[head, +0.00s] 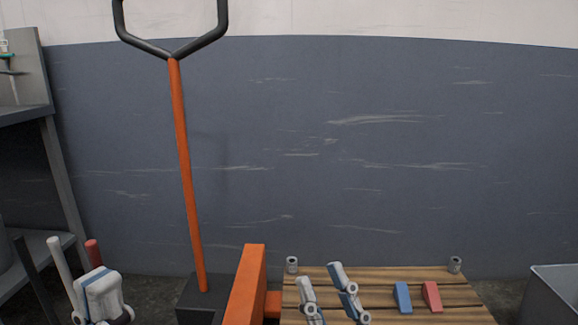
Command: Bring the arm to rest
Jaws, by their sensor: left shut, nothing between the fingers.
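My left gripper (98,285) is at the lower left of the head view, white with a blue band. Its fingers are together and nothing shows between them. It is in front of a white rod (62,268) and a red-ended rod (94,253). My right gripper (320,275) is at the bottom middle, in front of the slatted wooden surface (375,282). Its two white and blue fingers stand apart, with an empty gap between them. Most of both arms is out of view below the frame.
A blue block (403,297) and a red block (432,296) are on the slats, right of my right gripper. An orange pole (184,170) with a black handle and an orange upright (248,285) stand between my grippers. A shelf (25,115) is left, a grey bin (560,295) right.

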